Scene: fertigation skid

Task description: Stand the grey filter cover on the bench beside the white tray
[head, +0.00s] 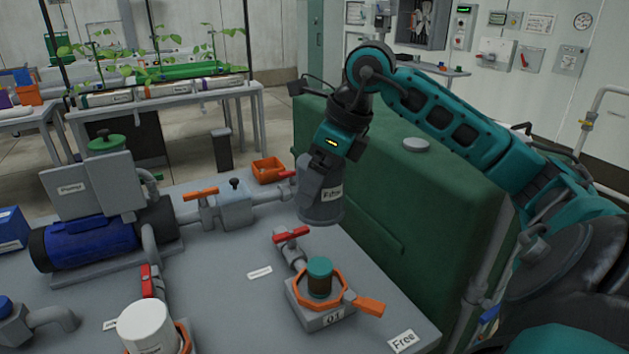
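The grey filter cover (320,205), labelled "Filter", hangs upright under my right gripper (326,160), behind the open filter housing. My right gripper appears shut on its top; the fingertips are hard to make out. The cover looks raised above the bench (228,300), though its exact gap is unclear. The filter housing (322,318), marked "01", has an orange ring and an exposed brown cartridge with a teal top (320,268). I do not see a white tray in this view. My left gripper is not in view.
A red-handled valve (292,235) stands just behind the housing. A white-capped container (147,325) is at the front left, and a blue pump (92,243) at the left. An orange bin (269,169) sits at the back. A green tank (420,205) stands close at the right.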

